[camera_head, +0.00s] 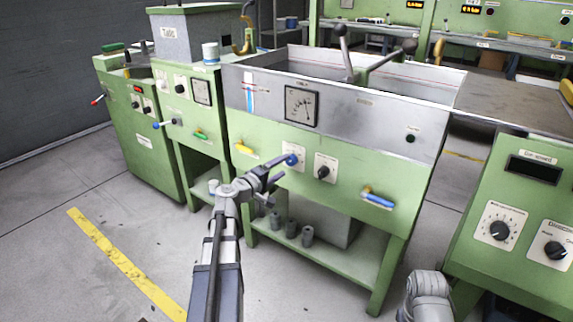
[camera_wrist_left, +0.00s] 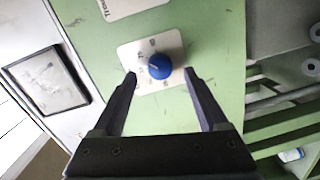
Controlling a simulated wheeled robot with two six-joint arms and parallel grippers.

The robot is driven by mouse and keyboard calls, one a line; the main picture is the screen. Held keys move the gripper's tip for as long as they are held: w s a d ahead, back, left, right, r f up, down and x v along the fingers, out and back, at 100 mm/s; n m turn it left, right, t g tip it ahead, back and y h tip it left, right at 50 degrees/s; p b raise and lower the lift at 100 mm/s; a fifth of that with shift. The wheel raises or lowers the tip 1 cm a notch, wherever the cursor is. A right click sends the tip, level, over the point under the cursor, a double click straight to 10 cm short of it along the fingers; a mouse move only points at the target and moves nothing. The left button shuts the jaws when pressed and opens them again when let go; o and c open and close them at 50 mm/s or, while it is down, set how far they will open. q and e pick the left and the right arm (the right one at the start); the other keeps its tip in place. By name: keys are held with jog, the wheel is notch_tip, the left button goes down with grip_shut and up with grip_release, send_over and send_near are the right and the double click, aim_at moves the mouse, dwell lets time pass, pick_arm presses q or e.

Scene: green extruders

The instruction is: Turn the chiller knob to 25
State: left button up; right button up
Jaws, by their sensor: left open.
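A round blue knob (camera_head: 291,160) sits on a white dial plate on the green front panel of the machine with a metal basin. In the left wrist view the blue knob (camera_wrist_left: 159,66) lies between and slightly beyond my left fingertips, with small dial marks around it too blurred to read. My left gripper (camera_head: 279,171) is open and points at the knob from the front; its fingers (camera_wrist_left: 159,73) stand either side of it with gaps visible. I cannot tell whether the plate's label says chiller.
A black knob (camera_head: 323,172) on its own plate is just right of the blue one. A square gauge (camera_head: 301,106) is above. Another control panel (camera_head: 515,240) stands at right.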

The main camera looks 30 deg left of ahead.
pick_arm(q)
jog(key=shift+s+a+r, duration=0.1)
jog(key=shift+s+a, duration=0.05)
jog(key=shift+s, duration=0.9)
jog(key=shift+s+a+r, duration=0.1)
jog(key=shift+s+a, duration=0.05)
jog(key=shift+s, duration=0.9)
jog(key=shift+f, duration=0.1)
jog(key=s+d+f+m+g+h+p, duration=0.15)
jog(key=d+f+m+g, duration=0.3)
jog(key=d, duration=0.85)
jog(key=d+f+m+g+h+p, duration=0.1)
jog(key=d+f+m+g+h, duration=0.3)
jog(key=d, duration=0.9)
jog(key=s+d+f+m+g+y+p, duration=0.2)
jog(key=s+d+f+m+g+y, duration=0.25)
jog(key=s, duration=0.45)
jog(key=s+d+f+m+g+y+p, duration=0.1)
jog(key=s+d+f+m+g+y, duration=0.1)
jog(key=s+d+m+g+y, duration=0.45)
notch_tip(320, 180, up, 38)
jog(key=s+d+n+t+h+p, duration=0.1)
jog(key=s+t+p, duration=0.1)
jog(key=p, duration=3.6)
jog(key=shift+s+n+h, duration=0.3)
jog(key=shift+n+h, duration=0.05)
jog(key=shift+d, duration=0.1)
